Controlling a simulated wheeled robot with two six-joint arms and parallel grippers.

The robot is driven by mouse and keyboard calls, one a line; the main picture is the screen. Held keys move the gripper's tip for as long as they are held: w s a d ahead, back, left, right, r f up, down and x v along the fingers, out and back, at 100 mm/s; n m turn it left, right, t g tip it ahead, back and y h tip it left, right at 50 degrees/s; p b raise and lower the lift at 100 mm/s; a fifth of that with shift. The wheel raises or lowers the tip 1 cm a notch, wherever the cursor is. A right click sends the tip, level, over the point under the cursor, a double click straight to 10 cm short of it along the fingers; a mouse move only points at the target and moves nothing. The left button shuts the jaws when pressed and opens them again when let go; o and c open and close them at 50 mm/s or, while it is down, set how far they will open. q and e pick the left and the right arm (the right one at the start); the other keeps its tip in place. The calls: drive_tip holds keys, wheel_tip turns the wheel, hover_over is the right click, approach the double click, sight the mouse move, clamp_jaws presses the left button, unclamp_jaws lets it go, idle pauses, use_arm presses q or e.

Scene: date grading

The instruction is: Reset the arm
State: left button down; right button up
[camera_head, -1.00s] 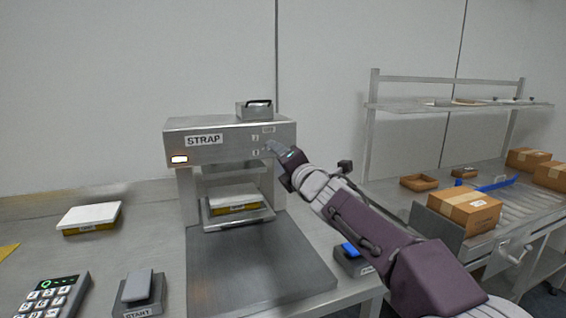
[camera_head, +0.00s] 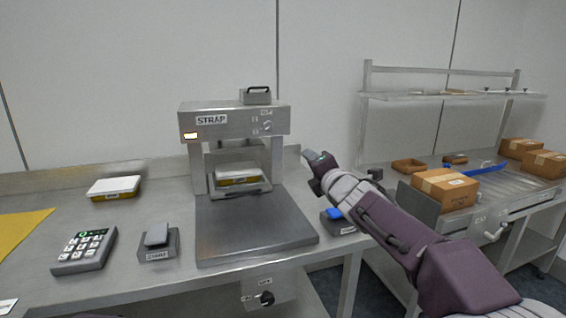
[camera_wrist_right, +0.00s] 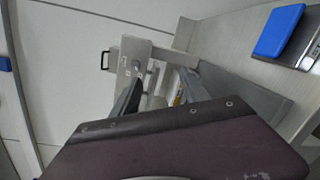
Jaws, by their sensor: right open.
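My right arm comes in from the lower right in the head view, and my right gripper (camera_head: 308,160) is in the air just right of the strapping machine (camera_head: 232,121). Its fingers are empty. In the right wrist view the gripper's two fingers (camera_wrist_right: 158,97) stand apart, with the machine beyond them. A small white-topped box with a yellow side (camera_head: 237,174) sits in the machine's opening. My left gripper is in neither view.
A keypad (camera_head: 84,250), a START button block (camera_head: 158,243) and another white-topped box (camera_head: 115,188) are on the steel table. A blue-topped block (camera_head: 338,220) stands under my right arm. Cardboard boxes (camera_head: 444,188) lie on the roller table at right.

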drive_tip(key=s+d+f+m+g+h, duration=0.1)
drive_tip(key=s+d+f+m+g, duration=0.2)
drive_tip(key=f, duration=0.5)
drive_tip(key=s+d+f+m+g+h, duration=0.1)
drive_tip(key=s+d+f+m+h, duration=0.2)
drive_tip(key=f, duration=0.5)
drive_tip(key=s+d+f+m+g, duration=0.3)
drive_tip(key=s+d+f+m, duration=0.15)
drive_tip(key=f, duration=0.35)
drive_tip(key=s+f+m+g, duration=0.4)
drive_tip(key=s+f+m, duration=0.4)
drive_tip(key=s, duration=0.4)
drive_tip(key=s+f+m+g, duration=0.4)
drive_tip(key=s+f+m, duration=0.4)
drive_tip(key=s, duration=0.4)
wheel_tip(320, 180, up, 23)
drive_tip(key=p, duration=2.3)
drive_tip(key=shift+w+a, duration=0.2)
drive_tip(key=shift+a, duration=0.05)
